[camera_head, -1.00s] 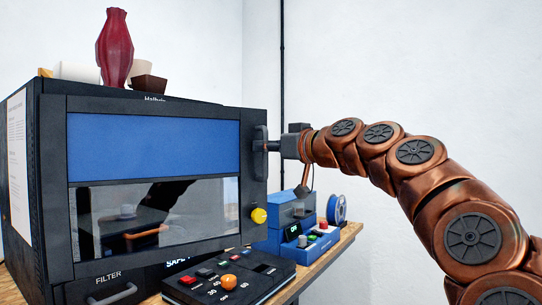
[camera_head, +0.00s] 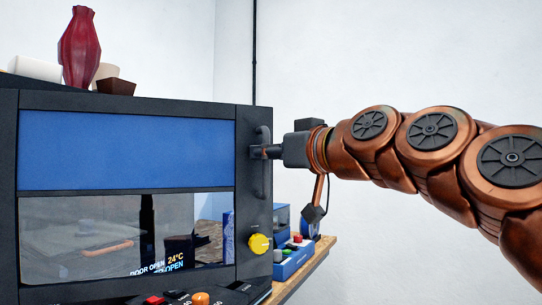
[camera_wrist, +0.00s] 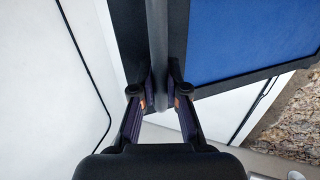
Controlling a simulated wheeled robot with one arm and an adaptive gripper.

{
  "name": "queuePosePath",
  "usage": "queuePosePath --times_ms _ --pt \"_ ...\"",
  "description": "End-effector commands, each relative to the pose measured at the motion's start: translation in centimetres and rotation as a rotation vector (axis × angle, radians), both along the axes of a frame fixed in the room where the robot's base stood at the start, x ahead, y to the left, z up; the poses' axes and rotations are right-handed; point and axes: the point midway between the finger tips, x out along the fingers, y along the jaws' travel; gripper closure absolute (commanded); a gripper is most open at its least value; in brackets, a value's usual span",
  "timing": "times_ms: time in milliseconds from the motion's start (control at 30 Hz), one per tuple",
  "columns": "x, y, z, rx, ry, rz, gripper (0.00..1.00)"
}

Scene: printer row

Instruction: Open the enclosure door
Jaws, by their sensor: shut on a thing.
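The enclosure door (camera_head: 28,215) is a dark frame with a blue upper panel (camera_head: 125,150) and a clear lower window. It stands ajar, its right edge swung out from the body; the hinge side is at the left. A dark vertical bar handle (camera_head: 262,185) is on its right edge. In the wrist view, my gripper (camera_wrist: 160,98) has one finger on each side of the handle (camera_wrist: 157,45). The display reads "DOOR OPEN" and "24°C" through the window.
A yellow knob (camera_head: 259,243) sits below the handle. A red vase (camera_head: 78,45) and a brown bowl (camera_head: 116,86) stand on top of the enclosure. A control box with buttons (camera_head: 200,298) lies in front. Blue equipment (camera_head: 290,260) stands on the wooden bench at the right.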

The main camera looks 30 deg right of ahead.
Motion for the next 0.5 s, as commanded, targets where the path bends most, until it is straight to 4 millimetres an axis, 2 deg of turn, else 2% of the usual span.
queuePosePath --times_ms 500 --pt "-0.57 0.45 0.08 0.0 -0.001 0.009 1.0"
